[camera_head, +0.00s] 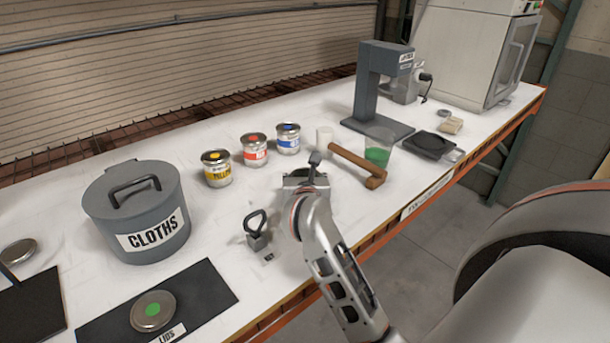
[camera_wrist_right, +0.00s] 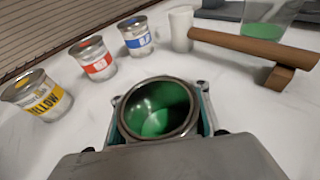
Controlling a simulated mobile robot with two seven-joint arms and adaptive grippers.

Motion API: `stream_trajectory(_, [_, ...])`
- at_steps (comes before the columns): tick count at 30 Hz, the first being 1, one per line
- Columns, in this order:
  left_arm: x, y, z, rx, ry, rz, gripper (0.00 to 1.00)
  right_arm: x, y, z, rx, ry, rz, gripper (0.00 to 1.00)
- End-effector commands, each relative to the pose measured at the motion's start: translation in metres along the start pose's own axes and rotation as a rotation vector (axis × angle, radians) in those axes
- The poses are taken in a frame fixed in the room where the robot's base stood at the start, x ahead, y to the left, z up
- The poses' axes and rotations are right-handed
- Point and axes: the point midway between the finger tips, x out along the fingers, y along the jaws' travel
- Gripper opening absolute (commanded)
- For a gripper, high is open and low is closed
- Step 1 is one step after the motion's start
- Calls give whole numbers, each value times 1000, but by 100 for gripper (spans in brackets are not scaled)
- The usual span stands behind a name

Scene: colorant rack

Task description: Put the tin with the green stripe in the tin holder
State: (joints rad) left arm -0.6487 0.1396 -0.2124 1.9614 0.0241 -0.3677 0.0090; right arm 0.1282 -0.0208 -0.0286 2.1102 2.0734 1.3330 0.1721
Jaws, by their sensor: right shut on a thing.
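My right gripper (camera_head: 307,180) is shut on an open tin above or at the white bench. In the right wrist view the tin (camera_wrist_right: 157,108) sits between the fingers, its round mouth towards the camera and green inside. Its outer stripe is hidden. My own gripper mostly covers the tin in the head view. I cannot clearly pick out the tin holder; a grey stand (camera_head: 371,85) with a flat base is at the back right. My left gripper is not in view.
Yellow (camera_head: 216,168), red (camera_head: 254,150) and blue (camera_head: 288,139) tins stand behind the gripper. A cloths bin (camera_head: 135,210) and a green-dotted lid (camera_head: 153,310) are left.

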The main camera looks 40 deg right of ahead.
Motion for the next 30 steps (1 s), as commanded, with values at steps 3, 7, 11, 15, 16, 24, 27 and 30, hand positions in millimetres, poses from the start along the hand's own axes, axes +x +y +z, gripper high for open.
stream_trajectory(3, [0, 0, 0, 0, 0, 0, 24, 0, 0, 0, 0, -1, 0, 2])
stream_trajectory(7, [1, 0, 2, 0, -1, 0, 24, 1, 0, -2, 0, 0, 0, 38])
stream_trajectory(11, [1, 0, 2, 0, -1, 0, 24, 0, 0, -1, 0, 0, 0, 63])
stream_trajectory(15, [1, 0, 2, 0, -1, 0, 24, 0, 0, -1, 0, 0, 0, 63])
stream_trajectory(16, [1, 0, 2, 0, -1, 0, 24, 0, 0, -1, 0, 0, 0, 63])
stream_trajectory(24, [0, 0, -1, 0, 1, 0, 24, -8, 0, 1, 1, -1, 1, 63])
stream_trajectory(27, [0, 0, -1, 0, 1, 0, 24, -23, 0, 0, 2, 0, 2, 63])
stream_trajectory(30, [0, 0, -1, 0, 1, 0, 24, -44, 0, 0, 3, 1, 2, 63])
